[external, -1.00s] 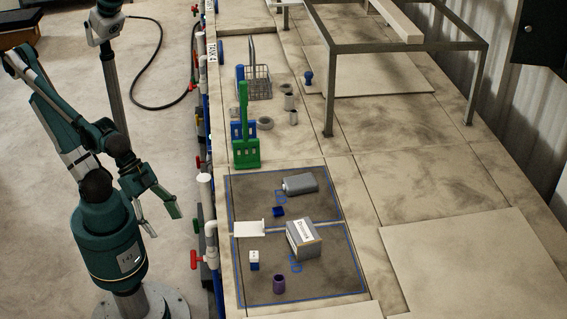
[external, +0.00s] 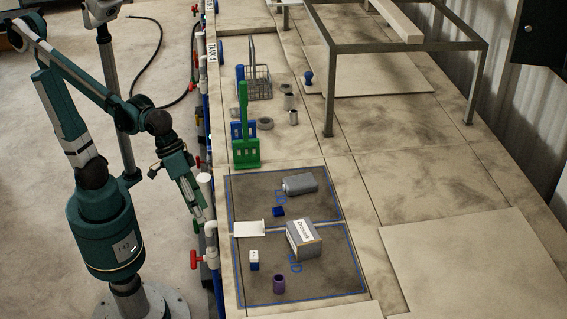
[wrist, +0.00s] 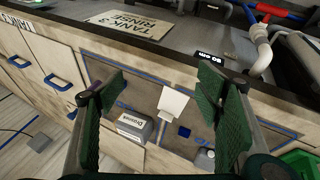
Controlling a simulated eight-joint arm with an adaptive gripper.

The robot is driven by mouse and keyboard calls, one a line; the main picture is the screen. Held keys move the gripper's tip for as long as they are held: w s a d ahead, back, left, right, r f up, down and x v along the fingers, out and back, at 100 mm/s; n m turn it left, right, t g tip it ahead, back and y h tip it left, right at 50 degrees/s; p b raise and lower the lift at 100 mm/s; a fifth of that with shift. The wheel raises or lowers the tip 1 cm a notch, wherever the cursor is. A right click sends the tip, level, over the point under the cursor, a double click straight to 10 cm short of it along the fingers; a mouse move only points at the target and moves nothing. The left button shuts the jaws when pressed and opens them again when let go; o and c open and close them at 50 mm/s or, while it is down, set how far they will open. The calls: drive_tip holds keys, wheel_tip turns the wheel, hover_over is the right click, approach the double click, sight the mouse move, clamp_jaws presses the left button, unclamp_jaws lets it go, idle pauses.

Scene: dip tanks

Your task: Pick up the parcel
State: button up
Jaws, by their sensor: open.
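The parcel (external: 304,240) is a grey box with a white printed label, resting on the dark blue-lined mat (external: 335,278). It also shows between my fingers in the wrist view (wrist: 134,127), with its label up and farther off. My gripper (external: 200,222) hangs at the bench's left edge, left of the parcel and apart from it. In the wrist view my gripper (wrist: 155,95) has its two green-padded fingers wide apart, with nothing held between them.
Near the parcel are a white card (external: 249,229), a blue block (external: 278,212), a grey canister (external: 300,184), a small white-and-blue box (external: 254,260) and a purple cup (external: 279,284). Pipes with red valves (external: 195,260) line the bench edge.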

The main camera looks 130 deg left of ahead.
drive_tip(key=w+a+r+n+g+h+p, duration=0.1)
drive_tip(key=w+a+r+n+p, duration=0.15)
drive_tip(key=w+a+n, duration=0.35)
drive_tip(key=w+a+r+n+p, duration=0.1)
drive_tip(key=w+r+n+p, duration=0.2)
drive_tip(key=w, duration=0.5)
drive_tip(key=n+g+h+p, duration=0.1)
drive_tip(key=n+p, duration=0.6)
drive_tip(key=n, duration=0.2)
hover_over(303, 228)
drive_tip(key=s, duration=0.2)
drive_tip(key=f, duration=0.4)
drive_tip(key=shift+s+a, duration=0.15)
drive_tip(key=shift+a, duration=0.2)
drive_tip(key=shift+w+a+f, duration=0.2)
drive_tip(key=shift+w+a, duration=0.05)
drive_tip(key=shift+f, duration=0.1)
drive_tip(key=shift+x, duration=1.2)
drive_tip(key=shift+w, duration=0.1)
